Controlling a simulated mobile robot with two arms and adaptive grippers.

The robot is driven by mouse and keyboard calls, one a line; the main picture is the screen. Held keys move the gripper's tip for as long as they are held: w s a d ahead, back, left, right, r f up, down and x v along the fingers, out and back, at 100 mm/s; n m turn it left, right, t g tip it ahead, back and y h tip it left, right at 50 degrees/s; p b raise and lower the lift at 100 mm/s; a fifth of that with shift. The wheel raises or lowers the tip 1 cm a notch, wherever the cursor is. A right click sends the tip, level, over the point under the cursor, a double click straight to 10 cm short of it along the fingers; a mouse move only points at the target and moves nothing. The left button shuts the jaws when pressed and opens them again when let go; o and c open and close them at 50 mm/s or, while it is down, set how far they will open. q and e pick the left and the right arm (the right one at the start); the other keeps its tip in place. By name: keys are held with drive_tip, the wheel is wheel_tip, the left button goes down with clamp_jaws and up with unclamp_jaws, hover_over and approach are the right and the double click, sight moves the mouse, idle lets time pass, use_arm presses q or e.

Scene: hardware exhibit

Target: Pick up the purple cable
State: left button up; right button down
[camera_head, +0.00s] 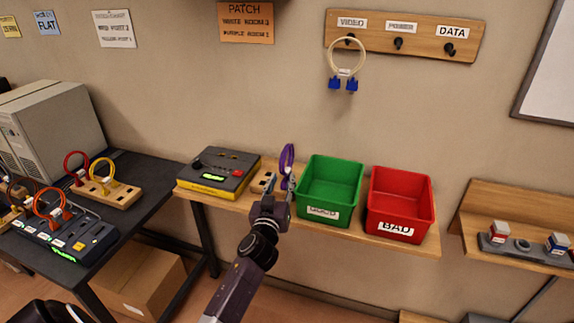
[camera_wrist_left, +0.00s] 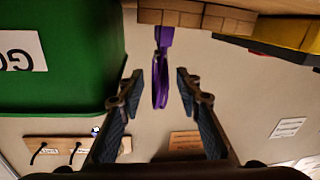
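The purple cable (camera_head: 287,158) is a loop standing up at the small wooden block (camera_head: 262,183) on the wall shelf, just left of the green bin. In the left wrist view, which looks upside down, the purple cable (camera_wrist_left: 160,90) hangs between the two fingers from the block (camera_wrist_left: 195,14). My left gripper (camera_head: 288,184) is in front of the cable, and its fingers (camera_wrist_left: 158,76) are spread with visible gaps on both sides of it. The cable's lower end is partly hidden by the gripper in the head view. My right gripper is not visible.
The green bin (camera_head: 305,219) stands close right of my left gripper, with the red bin (camera_head: 432,213) beyond it. A black and yellow tester (camera_head: 228,164) sits left of the block. A dark table (camera_head: 150,172) with cable devices is at left.

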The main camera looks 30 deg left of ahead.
sight(283, 175)
use_arm(q)
drive_tip(key=shift+x, duration=2.15)
drive_tip(key=shift+s+a, duration=0.1)
drive_tip(key=shift+a, duration=0.1)
drive_tip(key=shift+c, duration=0.3)
clamp_jaws()
